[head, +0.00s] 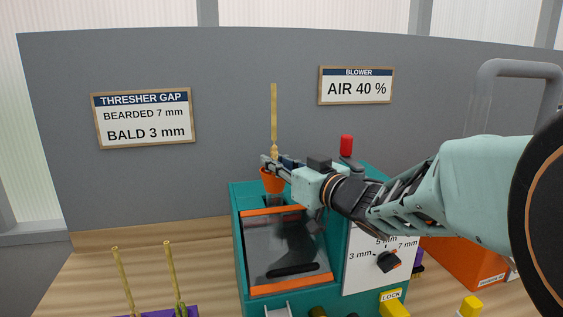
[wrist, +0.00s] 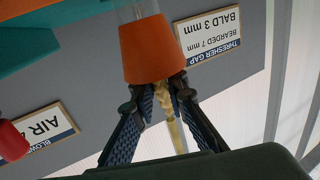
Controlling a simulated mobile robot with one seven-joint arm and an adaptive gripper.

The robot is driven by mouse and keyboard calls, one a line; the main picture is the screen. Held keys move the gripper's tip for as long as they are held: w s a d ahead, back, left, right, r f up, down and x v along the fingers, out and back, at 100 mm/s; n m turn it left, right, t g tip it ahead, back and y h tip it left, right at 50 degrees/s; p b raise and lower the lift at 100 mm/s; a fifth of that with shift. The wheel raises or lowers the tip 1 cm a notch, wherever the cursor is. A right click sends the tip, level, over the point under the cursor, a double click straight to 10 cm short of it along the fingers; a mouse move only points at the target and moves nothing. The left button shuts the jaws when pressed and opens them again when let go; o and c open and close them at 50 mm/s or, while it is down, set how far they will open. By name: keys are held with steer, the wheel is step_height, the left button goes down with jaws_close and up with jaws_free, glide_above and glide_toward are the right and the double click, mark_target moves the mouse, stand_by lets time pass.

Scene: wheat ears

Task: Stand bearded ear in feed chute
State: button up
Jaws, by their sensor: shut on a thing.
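My gripper (head: 268,163) is shut on a wheat ear (head: 274,115), whose straw-coloured stem points straight up from the fingers. In the wrist view my gripper (wrist: 168,88) pinches the ear (wrist: 166,98) right at the rim of the orange feed chute (wrist: 147,50). The chute (head: 272,182) sits on the teal thresher (head: 240,235), just below the fingers in the head view. The ear's lower end meets the chute mouth; how deep it goes in, and whether it has beards, is hidden.
Two more stems (head: 122,280) (head: 174,275) stand in a purple rack (head: 185,312) at lower left. The thresher has a gap dial (head: 388,262), setting unclear, and a red knob (head: 346,145) behind. An orange bin (head: 465,265) stands right. Signs hang on the grey back panel (head: 240,70).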

steer(key=shift+f+b, duration=0.4)
steer(key=shift+f, duration=0.2)
steer(key=o, duration=0.8)
steer(key=shift+o, duration=0.5)
